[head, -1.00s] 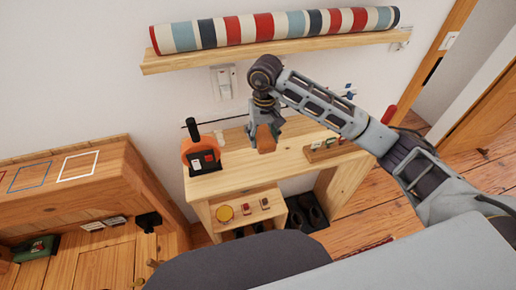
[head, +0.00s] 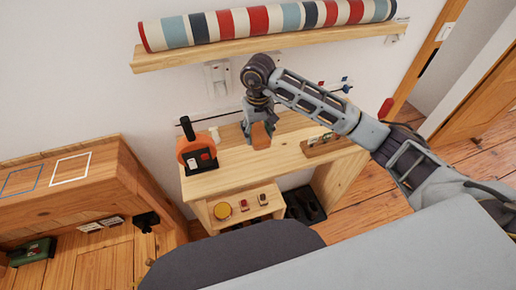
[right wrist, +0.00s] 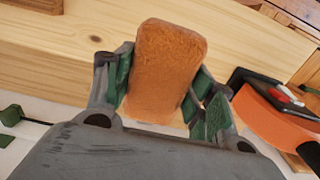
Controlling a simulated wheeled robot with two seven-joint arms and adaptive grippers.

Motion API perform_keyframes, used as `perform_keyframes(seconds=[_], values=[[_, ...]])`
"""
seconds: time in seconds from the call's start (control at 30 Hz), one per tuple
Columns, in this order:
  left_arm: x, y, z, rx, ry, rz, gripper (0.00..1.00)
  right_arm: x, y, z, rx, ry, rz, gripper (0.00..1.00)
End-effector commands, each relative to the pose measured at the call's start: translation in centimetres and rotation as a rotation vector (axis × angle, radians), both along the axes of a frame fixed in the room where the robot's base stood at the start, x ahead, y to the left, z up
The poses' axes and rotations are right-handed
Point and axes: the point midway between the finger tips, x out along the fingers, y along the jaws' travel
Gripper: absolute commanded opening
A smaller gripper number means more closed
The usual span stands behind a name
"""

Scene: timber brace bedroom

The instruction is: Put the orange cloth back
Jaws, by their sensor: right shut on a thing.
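The orange cloth (head: 261,136) is a small, folded, block-like piece. My right gripper (head: 258,122) is shut on it. In the right wrist view the cloth (right wrist: 166,70) sits between the two green-padded fingers (right wrist: 162,95), with its far end sticking out past them. My left gripper is not in view.
The orange and black tool (head: 194,152) stands close left of the cloth. A wooden holder with small items (head: 322,148) lies to the right. A wall shelf (head: 270,46) with a striped roll (head: 265,22) is above. The table's front strip is bare.

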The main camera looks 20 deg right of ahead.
Motion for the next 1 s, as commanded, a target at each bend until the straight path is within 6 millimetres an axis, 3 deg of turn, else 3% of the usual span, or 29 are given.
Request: perform_keyframes(seconds=[0.3, 0.8, 1.0], values=[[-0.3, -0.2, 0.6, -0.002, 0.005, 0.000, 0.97, -0.1, 0.1, -3.6, 0.001, 0.001, 0.001, 0.33], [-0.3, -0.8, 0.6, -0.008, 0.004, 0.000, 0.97, 0.0, 0.0, -4.3, 0.001, -0.001, 0.001, 0.33], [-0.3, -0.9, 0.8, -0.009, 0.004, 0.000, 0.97, -0.1, 0.0, -5.7, 0.002, 0.001, 0.000, 0.33]])
